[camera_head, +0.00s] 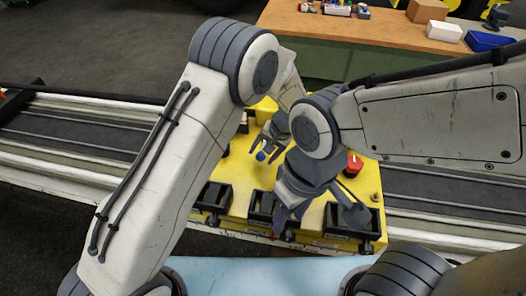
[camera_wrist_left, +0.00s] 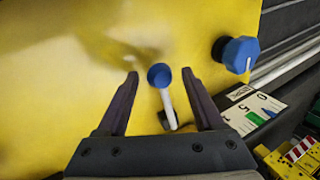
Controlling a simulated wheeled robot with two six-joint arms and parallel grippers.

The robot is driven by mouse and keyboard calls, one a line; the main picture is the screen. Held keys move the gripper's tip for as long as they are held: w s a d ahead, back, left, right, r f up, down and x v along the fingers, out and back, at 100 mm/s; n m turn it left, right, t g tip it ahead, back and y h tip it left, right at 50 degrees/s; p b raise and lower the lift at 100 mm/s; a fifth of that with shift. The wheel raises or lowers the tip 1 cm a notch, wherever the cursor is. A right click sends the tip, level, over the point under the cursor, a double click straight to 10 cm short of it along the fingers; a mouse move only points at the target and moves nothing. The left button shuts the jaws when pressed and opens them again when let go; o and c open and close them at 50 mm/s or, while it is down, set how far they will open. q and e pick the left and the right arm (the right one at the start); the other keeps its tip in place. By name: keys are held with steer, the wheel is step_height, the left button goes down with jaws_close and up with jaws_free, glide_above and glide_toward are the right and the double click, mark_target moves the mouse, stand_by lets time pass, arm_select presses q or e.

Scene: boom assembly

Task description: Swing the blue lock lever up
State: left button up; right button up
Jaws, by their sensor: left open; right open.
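The blue lock lever shows in the left wrist view as a blue ball knob (camera_wrist_left: 159,76) on a thin pale shaft, with a dark pivot below. The ball also shows in the head view (camera_head: 261,156), on the yellow panel. My left gripper (camera_wrist_left: 160,74) is open, with one finger on each side of the ball and visible gaps between. My right gripper (camera_head: 318,216) is open over the front of the yellow panel, apart from the lever.
A blue round knob (camera_wrist_left: 238,54) with a white mark sits right of the lever. A numbered scale plate (camera_wrist_left: 254,110) is near it. A red knob (camera_head: 354,163) and black bins (camera_head: 212,198) are on the yellow panel (camera_head: 235,172). A wooden bench (camera_head: 380,30) stands behind.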

arm_select(q)
jaws_close()
stand_by(1.4)
